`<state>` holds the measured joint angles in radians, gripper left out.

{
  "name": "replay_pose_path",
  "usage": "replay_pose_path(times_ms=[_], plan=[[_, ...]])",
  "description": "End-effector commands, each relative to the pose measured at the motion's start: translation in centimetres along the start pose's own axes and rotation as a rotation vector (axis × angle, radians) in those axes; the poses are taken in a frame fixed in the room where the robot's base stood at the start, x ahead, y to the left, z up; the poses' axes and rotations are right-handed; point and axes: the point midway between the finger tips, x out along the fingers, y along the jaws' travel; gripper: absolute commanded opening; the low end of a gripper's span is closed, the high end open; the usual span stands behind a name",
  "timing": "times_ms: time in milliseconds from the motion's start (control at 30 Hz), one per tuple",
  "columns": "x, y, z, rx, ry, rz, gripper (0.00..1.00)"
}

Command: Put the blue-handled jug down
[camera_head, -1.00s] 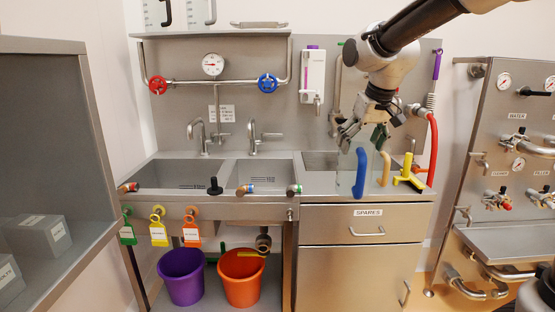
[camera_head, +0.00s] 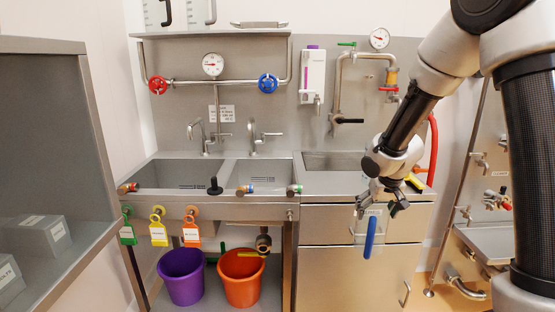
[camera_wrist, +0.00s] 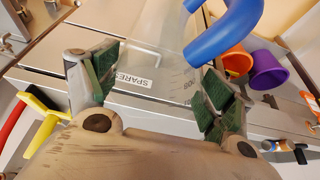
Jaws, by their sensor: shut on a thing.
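The jug is clear, with a blue handle (camera_head: 370,237), and its see-through body (camera_head: 361,224) is hard to make out. My gripper (camera_head: 382,207) is shut on the jug and holds it in front of the cabinet's SPARES drawer, with the handle below the counter's front edge. In the wrist view, the green-padded fingers of my gripper (camera_wrist: 160,88) stand either side of the clear wall. The blue handle (camera_wrist: 228,32) shows beyond them at the top, and faint scale marks show on the wall. The jug's base is not clear to see.
The steel counter (camera_head: 318,184) has a basin (camera_head: 333,161) behind its front edge. A yellow tool (camera_head: 415,184) lies at the right end, partly behind my arm. A red hose (camera_head: 433,150) hangs there. Purple (camera_head: 181,276) and orange (camera_head: 242,278) buckets stand lower left.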

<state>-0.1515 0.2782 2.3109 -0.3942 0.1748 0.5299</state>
Motion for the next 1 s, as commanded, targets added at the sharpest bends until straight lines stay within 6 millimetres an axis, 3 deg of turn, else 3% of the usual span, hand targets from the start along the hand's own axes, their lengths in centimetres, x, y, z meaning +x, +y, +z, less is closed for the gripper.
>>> replay_pose_path(times_ms=[400, 1000], plan=[[4.5, -0.2, -0.2, -0.001, -0.009, -0.009, 0.41], [4.8, -0.4, -0.2, -0.001, -0.013, -0.016, 0.41]])
